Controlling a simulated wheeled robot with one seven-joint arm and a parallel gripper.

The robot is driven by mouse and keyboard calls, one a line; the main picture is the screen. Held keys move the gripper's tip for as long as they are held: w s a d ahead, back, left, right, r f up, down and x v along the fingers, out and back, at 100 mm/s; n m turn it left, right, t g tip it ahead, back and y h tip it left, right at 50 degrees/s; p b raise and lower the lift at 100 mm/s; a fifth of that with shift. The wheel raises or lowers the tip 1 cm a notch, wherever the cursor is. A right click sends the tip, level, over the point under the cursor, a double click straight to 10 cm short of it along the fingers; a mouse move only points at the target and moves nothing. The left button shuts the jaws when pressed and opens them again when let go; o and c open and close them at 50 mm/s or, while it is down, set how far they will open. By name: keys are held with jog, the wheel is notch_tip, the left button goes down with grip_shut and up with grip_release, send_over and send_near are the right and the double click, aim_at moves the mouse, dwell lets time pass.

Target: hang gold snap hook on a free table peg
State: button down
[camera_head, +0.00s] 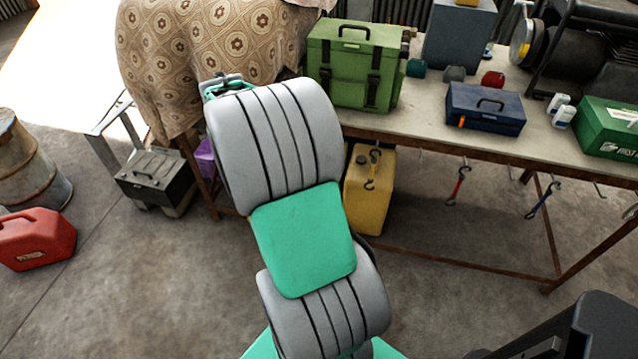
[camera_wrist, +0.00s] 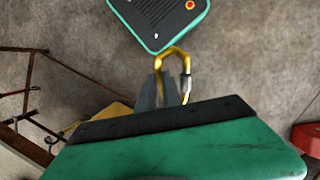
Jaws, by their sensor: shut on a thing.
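The gold snap hook (camera_wrist: 177,52) shows in the wrist view, its curved end sticking out past the grey fingers. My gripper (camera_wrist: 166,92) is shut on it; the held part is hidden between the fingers. In the head view my arm hides the hook and most of the gripper. Small pegs line the table's front edge. A peg (camera_head: 506,177) between the red and blue hooks looks bare, and so does a peg (camera_head: 600,190) further right. A red hook (camera_head: 459,186), a blue hook (camera_head: 543,200) and a dark-and-yellow hook (camera_head: 372,170) hang there.
The table (camera_head: 440,130) carries a green toolbox (camera_head: 352,65), a blue toolbox (camera_head: 485,108) and a green case (camera_head: 608,128). A yellow canister (camera_head: 370,205) stands under it. A patterned cloth (camera_head: 205,50) drapes its left part. A red jerrycan (camera_head: 35,238) stands left on open floor.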

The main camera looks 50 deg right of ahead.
jog(key=s+d+f+m+y+b, duration=0.2)
jog(key=s+d+f+m+b, duration=0.15)
jog(key=s+f, duration=0.45)
jog(key=s+d+f+m+y+b, duration=0.2)
jog(key=s+d+f+b, duration=0.15)
jog(key=f, duration=0.75)
notch_tip(320, 180, down, 13)
jog(key=w+m+t+y+b, duration=0.3)
jog(key=m+t+y, duration=0.15)
jog(key=m, duration=0.25)
jog(key=w+d+r+m+t+h+b, duration=0.1)
jog(key=w+d+r+m+t+h, duration=0.2)
jog(key=w+r+m+t, duration=0.3)
jog(key=w+d+r+m+t+h, duration=0.3)
jog(key=w+m+t, duration=0.3)
jog(key=w+m, duration=0.2)
jog(key=s+d+r+m+h, duration=0.4)
jog(key=d+r+m+h, duration=0.7)
jog(key=h, duration=0.4)
jog(key=w+d, duration=0.3)
jog(key=d, duration=0.4)
jog(key=shift+d+f, duration=0.15)
jog(key=shift+f, duration=0.3)
